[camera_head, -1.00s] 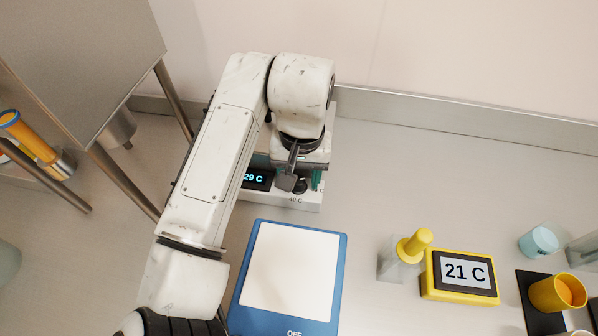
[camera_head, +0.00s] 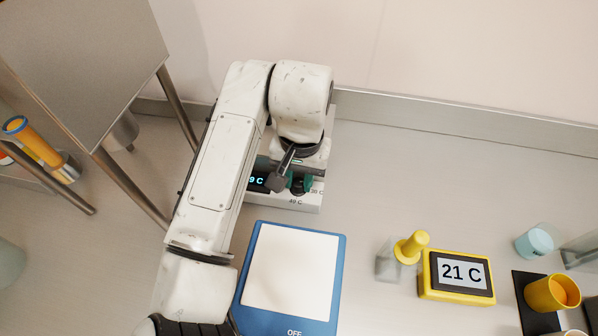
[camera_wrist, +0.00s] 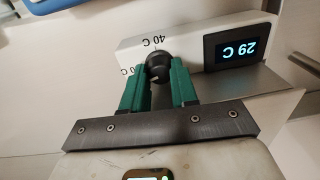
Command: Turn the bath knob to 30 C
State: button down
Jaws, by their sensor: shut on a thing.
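The bath is a white box (camera_head: 285,201) under my arm in the head view; its front panel also shows in the wrist view (camera_wrist: 188,42). Its dark display (camera_wrist: 238,48) reads 29 C in the wrist view; in the head view my arm hides part of the display (camera_head: 257,182). The black round bath knob (camera_wrist: 158,64) sits beside the display, with a 40 C mark on the panel next to it. My gripper (camera_wrist: 160,76) has its green fingers on either side of the knob and is shut on it. In the head view my gripper (camera_head: 297,182) is partly covered by my wrist.
A blue hotplate (camera_head: 290,270) with a white top, marked OFF, lies in front of the bath. A yellow meter (camera_head: 457,275) reading 21 C, a yellow-topped clear block (camera_head: 388,267) and cups (camera_head: 552,292) stand right. A steel stand (camera_head: 85,75) is at left.

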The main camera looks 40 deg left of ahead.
aim_at(300, 182)
jog(key=shift+m+p, duration=0.45)
jog(key=shift+m, duration=0.85)
jog(key=c, duration=0.9)
grip_release()
notch_tip(300, 182, up, 11)
jog(key=shift+d+f, duration=0.1)
jog(key=shift+d, duration=0.05)
